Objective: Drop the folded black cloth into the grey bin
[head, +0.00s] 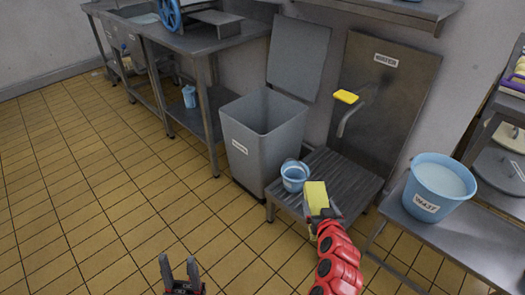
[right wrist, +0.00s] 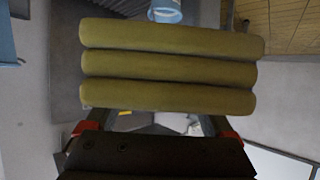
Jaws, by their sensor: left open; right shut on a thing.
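My right gripper (head: 322,216) is shut on a folded cloth (head: 316,194), which looks olive-yellow, not black. In the right wrist view the folded cloth (right wrist: 168,68) shows as three thick stacked layers across the jaws. The gripper holds it in front of the slatted grey stand, to the right of and nearer than the bin. The grey bin (head: 252,155) stands on the floor with its top open and its lid (head: 298,58) raised behind it. My left gripper (head: 180,270) is open and empty over the tiled floor, low in the head view. I see no black cloth.
A small blue bucket (head: 294,176) stands on the slatted stand (head: 345,172), right beside the bin. A yellow item (head: 346,96) is at the tap above. A larger blue tub (head: 440,185) sits on the right bench.

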